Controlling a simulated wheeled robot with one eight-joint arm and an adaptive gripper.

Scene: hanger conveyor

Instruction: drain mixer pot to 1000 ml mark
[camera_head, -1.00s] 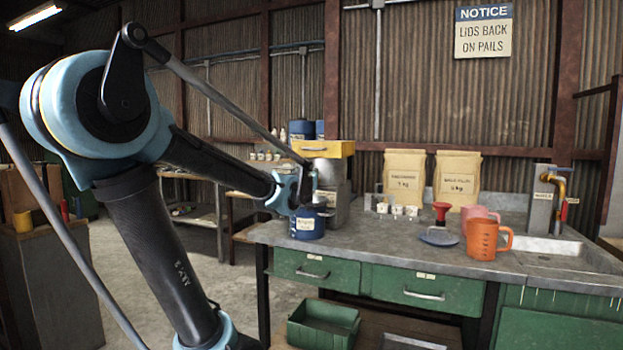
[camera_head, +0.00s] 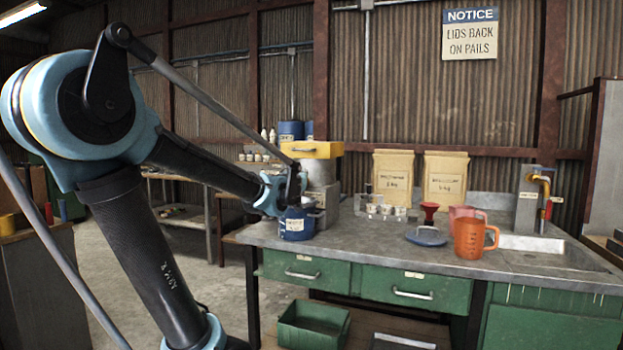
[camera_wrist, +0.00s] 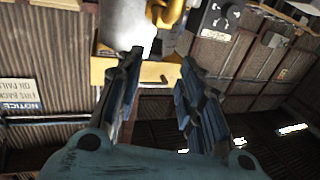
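A dark blue pot (camera_head: 296,224) with a white label stands at the table's front left corner. I take it as the mixer pot; its inside and level are hidden. My gripper (camera_head: 293,184) is just above the pot, in front of a grey machine with a yellow top (camera_head: 312,149). In the wrist view my gripper (camera_wrist: 158,72) has its two fingers apart, with the yellow part (camera_wrist: 110,70) beyond them. The pot is not clearly seen there. An orange jug (camera_head: 470,238) with dark marks stands at the right, a pink jug (camera_head: 462,212) behind it.
Two paper bags (camera_head: 394,180) stand against the wall.

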